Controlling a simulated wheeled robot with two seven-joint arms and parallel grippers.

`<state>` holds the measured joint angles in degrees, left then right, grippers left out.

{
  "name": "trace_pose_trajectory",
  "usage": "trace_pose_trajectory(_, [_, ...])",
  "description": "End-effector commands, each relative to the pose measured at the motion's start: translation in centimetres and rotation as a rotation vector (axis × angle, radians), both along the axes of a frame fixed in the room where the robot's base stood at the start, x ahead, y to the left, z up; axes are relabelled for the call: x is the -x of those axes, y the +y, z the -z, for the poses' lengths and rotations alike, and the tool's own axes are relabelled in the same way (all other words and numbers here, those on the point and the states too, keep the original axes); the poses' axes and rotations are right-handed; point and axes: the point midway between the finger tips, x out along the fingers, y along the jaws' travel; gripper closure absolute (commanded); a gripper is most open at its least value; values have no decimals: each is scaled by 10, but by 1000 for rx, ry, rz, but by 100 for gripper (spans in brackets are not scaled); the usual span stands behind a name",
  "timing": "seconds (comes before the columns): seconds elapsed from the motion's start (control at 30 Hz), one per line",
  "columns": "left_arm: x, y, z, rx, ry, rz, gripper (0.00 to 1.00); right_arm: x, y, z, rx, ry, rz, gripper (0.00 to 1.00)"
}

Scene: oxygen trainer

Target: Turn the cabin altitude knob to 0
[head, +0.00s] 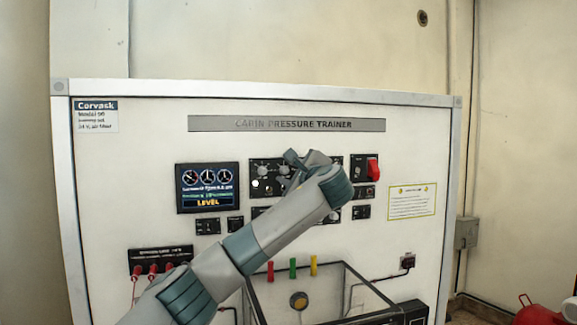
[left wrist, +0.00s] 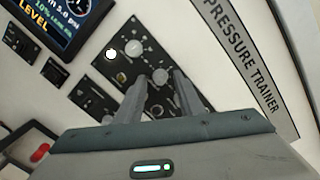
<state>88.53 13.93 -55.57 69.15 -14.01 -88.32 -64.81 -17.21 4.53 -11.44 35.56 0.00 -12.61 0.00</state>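A black control panel (head: 270,165) sits on the white trainer board, right of the display. Its round grey knobs have labels too small to read, so I cannot tell which one is marked cabin altitude. In the left wrist view one grey knob (left wrist: 160,76) lies between my fingertips, and another knob (left wrist: 133,48) is up and to the left. My left gripper (left wrist: 160,80) is open, its two fingers apart on either side of the first knob. I cannot tell whether they touch it. In the head view my left gripper (head: 305,157) and wrist hide the panel's right part. My right gripper is not in view.
A lit display (head: 207,188) reading LEVEL is left of the panel. A white lit button (left wrist: 111,54) is close to the knobs. A red switch (head: 373,168) sits to the right. A clear-sided box (head: 330,290) stands below, with coloured handles above it.

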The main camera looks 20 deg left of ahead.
Motion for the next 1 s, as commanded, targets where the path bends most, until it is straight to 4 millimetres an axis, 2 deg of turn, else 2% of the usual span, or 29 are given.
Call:
trace_pose_trajectory(0.37, [-3,3,1,0,0,0,66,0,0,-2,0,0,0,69])
trace_pose_trajectory(0.5, [-3,2,1,0,0,0,97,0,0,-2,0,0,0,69])
trace_pose_trajectory(0.53, [-3,2,1,0,0,0,100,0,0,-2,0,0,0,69])
trace_pose_trajectory(0.77, [-3,2,1,4,-1,0,100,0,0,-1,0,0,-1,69])
trace_pose_trajectory(1.0, [-3,2,4,46,-28,1,100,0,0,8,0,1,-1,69])
